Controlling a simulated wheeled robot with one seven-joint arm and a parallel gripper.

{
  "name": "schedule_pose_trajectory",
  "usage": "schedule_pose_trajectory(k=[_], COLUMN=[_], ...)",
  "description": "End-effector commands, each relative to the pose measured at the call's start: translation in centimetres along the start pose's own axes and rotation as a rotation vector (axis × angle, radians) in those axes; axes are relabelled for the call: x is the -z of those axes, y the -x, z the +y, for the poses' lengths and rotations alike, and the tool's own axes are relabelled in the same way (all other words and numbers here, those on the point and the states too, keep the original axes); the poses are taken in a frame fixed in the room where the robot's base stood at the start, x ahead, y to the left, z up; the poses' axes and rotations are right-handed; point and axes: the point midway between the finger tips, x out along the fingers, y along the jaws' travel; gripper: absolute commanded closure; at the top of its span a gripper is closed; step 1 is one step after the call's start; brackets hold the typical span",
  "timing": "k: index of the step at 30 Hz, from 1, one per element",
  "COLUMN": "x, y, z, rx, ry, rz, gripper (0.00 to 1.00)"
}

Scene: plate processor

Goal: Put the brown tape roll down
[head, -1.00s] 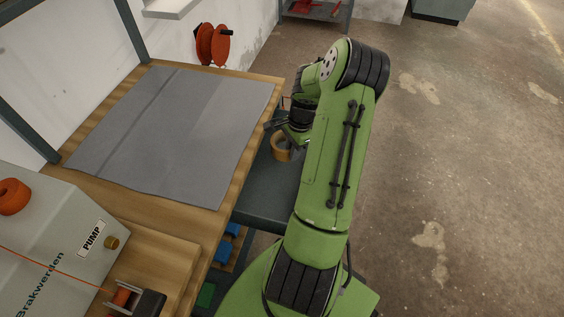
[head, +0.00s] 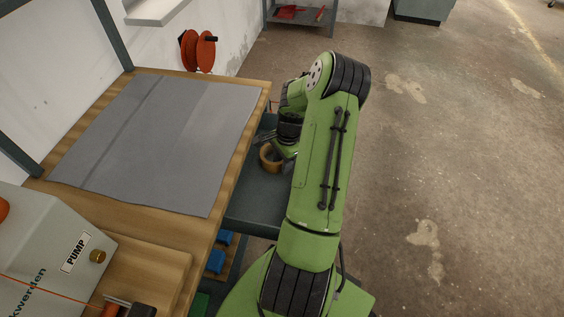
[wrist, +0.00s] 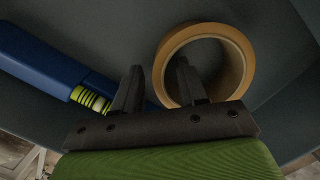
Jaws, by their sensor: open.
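The brown tape roll (wrist: 247,62) is a ring seen against a dark grey surface in the wrist view. It also shows in the head view (head: 268,160), by the grey shelf beside the bench. My gripper (wrist: 158,72) is open. The left wall of the roll shows between its spread fingers, and the right finger overlaps the roll's opening. I cannot tell whether either finger touches the roll. In the head view my gripper (head: 264,139) is just above the roll, partly hidden by my arm.
A blue object with yellow-green stripes (wrist: 42,58) lies left of my fingers. The bench with a grey mat (head: 160,140) stands left of the shelf (head: 254,200). Blue items (head: 216,260) are lower down. Open floor (head: 450,180) is to the right.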

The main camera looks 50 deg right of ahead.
Motion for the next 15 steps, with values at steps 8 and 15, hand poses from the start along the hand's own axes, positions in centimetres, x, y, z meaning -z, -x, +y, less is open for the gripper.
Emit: schedule_pose_trajectory(k=[8,15], x=[0.0,0.0], y=[5.0,10.8], z=[-0.1,0.0], rx=[0.003,0.002], ry=[-0.001,-0.001], rz=[0.005,0.003], gripper=[0.58,0.58])
